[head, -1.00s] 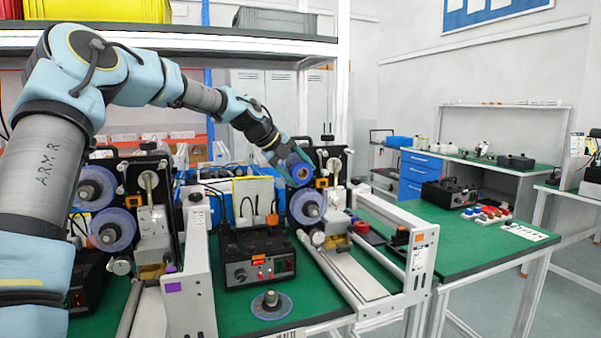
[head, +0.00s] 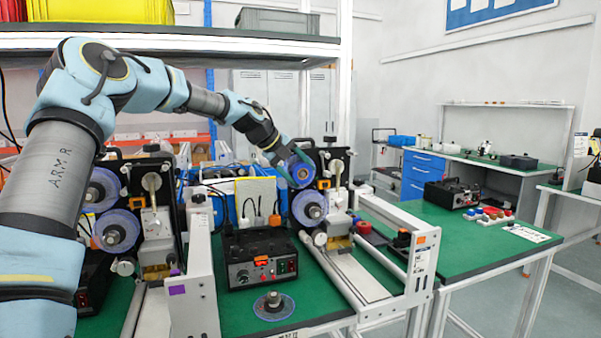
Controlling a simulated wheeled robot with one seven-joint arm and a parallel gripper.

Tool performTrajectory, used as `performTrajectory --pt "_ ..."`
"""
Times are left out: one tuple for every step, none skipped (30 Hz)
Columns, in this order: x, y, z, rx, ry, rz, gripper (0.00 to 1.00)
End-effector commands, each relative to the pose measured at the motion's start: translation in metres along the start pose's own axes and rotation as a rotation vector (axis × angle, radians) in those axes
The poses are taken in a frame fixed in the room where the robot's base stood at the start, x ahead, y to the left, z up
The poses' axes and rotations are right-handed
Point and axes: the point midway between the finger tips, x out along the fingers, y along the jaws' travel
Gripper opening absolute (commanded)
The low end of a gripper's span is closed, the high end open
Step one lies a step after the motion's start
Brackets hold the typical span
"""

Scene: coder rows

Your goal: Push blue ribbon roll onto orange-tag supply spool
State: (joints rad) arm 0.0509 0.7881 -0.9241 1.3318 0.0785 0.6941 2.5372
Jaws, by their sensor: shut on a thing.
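The blue ribbon roll (head: 301,174) is at the end of my arm, with its round face and brown core turned toward the camera. My gripper (head: 290,163) is shut on it from behind and the left; the fingertips are largely hidden. The roll is at the upper spool place of the right-hand coder, which has an orange tag (head: 324,184) beside it. The supply spool itself is hidden behind the roll, and I cannot tell whether the roll is around it or in front of it. Another blue roll (head: 309,208) sits on the spool just below.
A left-hand coder carries two blue rolls (head: 116,231). A black control box (head: 262,258) and a loose blue-rimmed disc (head: 273,306) stand on the green bench between the coders. The right bench has free room.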

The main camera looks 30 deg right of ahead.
Motion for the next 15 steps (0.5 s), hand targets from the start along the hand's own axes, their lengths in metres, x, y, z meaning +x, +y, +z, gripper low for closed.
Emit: performTrajectory --pt "-0.0005 -0.0004 0.0017 0.000 -0.004 -0.002 0.16" --pt "-0.0005 -0.0003 0.0018 0.000 -0.004 -0.002 0.16" --pt "-0.0005 -0.0004 0.0019 0.000 -0.005 -0.002 0.16" --pt "-0.0006 -0.0004 0.0020 -0.001 -0.005 -0.002 0.16" --pt "-0.0006 -0.0004 0.0021 -0.001 -0.006 -0.002 0.16" --pt "-0.0007 -0.0005 0.0022 -0.001 -0.006 -0.003 0.16" --pt "-0.0007 -0.0005 0.0023 -0.001 -0.006 -0.003 0.75" --pt "-0.0008 -0.0005 0.0023 -0.001 -0.006 -0.003 0.79" --pt "-0.0008 -0.0005 0.0023 -0.001 -0.006 -0.003 0.83" --pt "-0.0008 -0.0005 0.0023 -0.001 -0.006 -0.003 0.86" --pt "-0.0008 -0.0005 0.0023 -0.001 -0.006 -0.003 0.90" --pt "-0.0007 -0.0004 0.0023 -0.001 -0.006 -0.003 0.94" --pt "-0.0007 -0.0003 0.0022 -0.001 -0.006 -0.002 0.98" --pt "-0.0007 -0.0002 0.0022 -0.001 -0.006 -0.002 1.00" --pt "-0.0006 -0.0001 0.0022 -0.001 -0.006 -0.002 1.00"
